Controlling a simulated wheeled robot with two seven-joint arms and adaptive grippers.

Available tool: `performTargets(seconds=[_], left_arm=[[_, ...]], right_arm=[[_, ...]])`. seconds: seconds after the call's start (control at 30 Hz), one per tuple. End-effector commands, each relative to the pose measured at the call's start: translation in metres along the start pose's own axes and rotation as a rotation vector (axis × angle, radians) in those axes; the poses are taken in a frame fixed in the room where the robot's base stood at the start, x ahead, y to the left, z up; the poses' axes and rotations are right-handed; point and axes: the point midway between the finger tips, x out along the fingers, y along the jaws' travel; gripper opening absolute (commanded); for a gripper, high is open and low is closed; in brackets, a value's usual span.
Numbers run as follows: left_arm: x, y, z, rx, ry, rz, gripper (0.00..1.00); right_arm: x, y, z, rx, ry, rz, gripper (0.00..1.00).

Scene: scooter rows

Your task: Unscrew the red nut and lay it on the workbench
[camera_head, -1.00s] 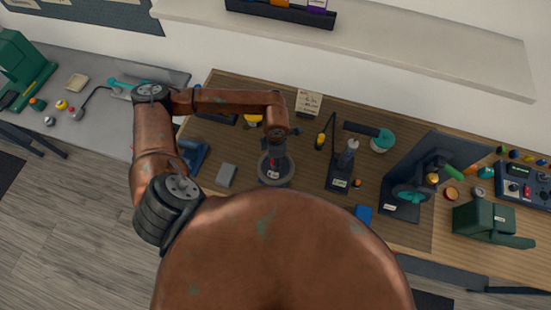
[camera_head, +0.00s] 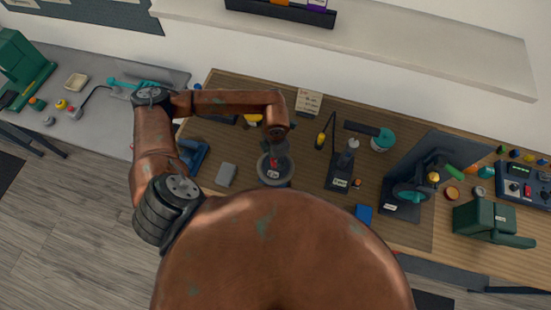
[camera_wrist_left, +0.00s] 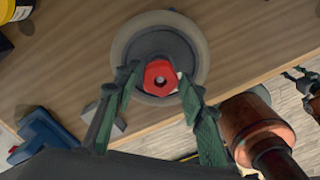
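The red nut (camera_wrist_left: 160,78) sits over the middle of a round grey base (camera_wrist_left: 122,50) on the wooden workbench (camera_wrist_left: 70,60). In the head view the red nut (camera_head: 274,161) is small and partly hidden by my left gripper (camera_head: 276,152). In the left wrist view, my left gripper (camera_wrist_left: 159,80) has its two green fingers apart, one on each side of the nut. A narrow gap shows on the left; the right fingertip is very near the nut, and contact is unclear. A dark jointed part at the right edge may be my right gripper (camera_wrist_left: 303,82).
A grey block (camera_head: 226,174) and a blue tool (camera_head: 192,155) lie left of the round base. A dark stand (camera_head: 339,176) is to its right, with a blue block (camera_head: 364,213) near the front edge. Bare wood shows between them.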

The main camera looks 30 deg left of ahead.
Motion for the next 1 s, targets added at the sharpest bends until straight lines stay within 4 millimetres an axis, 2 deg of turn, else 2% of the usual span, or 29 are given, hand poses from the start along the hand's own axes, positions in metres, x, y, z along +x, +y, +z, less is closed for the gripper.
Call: performTargets(seconds=[0.13,0.4,0.53,1.0], left_arm=[[0.000,0.000,0.000,0.001,0.000,0.000,0.49],[-0.001,0.000,0.000,0.003,0.000,0.000,0.49],[-0.010,0.001,0.000,0.003,-0.001,0.001,0.49],[-0.099,0.001,0.000,0.003,-0.002,0.001,0.49]], right_arm=[[0.000,0.000,0.000,0.000,0.000,0.000,0.40],[0.000,-0.002,-0.002,0.000,0.003,-0.003,0.40],[0.000,-0.003,-0.002,0.001,0.003,-0.003,0.40],[0.000,-0.003,-0.001,0.001,0.001,-0.003,0.40]])
